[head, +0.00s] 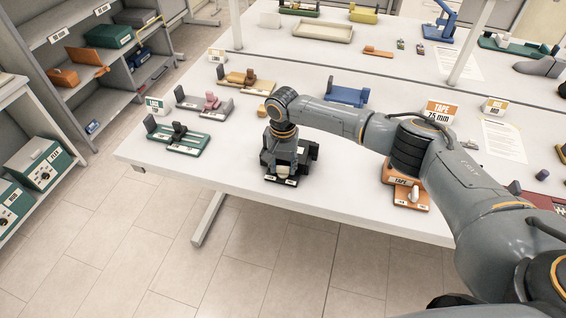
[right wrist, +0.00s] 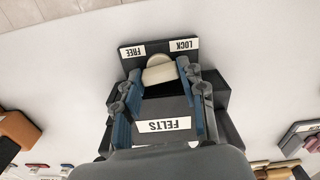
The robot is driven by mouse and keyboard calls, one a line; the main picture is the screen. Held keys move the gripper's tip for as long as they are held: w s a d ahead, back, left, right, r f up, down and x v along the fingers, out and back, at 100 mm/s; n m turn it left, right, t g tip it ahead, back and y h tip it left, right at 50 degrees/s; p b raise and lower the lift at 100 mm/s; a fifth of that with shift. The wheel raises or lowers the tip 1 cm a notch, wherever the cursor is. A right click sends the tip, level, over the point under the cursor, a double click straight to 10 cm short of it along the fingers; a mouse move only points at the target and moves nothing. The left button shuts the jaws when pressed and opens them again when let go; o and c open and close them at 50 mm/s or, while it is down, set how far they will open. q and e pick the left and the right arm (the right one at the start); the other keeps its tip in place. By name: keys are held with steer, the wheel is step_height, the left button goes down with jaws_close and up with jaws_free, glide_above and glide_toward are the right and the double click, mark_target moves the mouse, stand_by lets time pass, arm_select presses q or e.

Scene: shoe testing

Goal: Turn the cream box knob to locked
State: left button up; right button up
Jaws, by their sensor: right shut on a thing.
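A dark box (right wrist: 222,122) carries a white FELTS label (right wrist: 163,125) and a plate with the words FREE (right wrist: 132,51) and LOCK (right wrist: 184,44), upside down in the right wrist view. A cream knob (right wrist: 158,73) shows between the two words; I cannot tell exactly which it points to. My right gripper (right wrist: 157,80) is shut on the knob, one finger on each side. In the head view my right gripper (head: 287,148) points down over the box at the table's front edge, and its base (head: 282,180) shows below; the knob is hidden there. My left gripper is out of view.
The white table (head: 235,175) also holds a green fixture (head: 178,137), a grey one with a pink part (head: 205,103), a blue one (head: 347,93) and an orange TAPE stand (head: 405,192). Shelves (head: 105,60) stand at the left. The floor in front is clear.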

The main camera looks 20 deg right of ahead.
mark_target(283, 167)
steer(key=shift+n, duration=0.7)
steer(key=o, duration=1.2)
steer(key=shift+c, duration=0.2)
step_height(283, 167, up, 12)
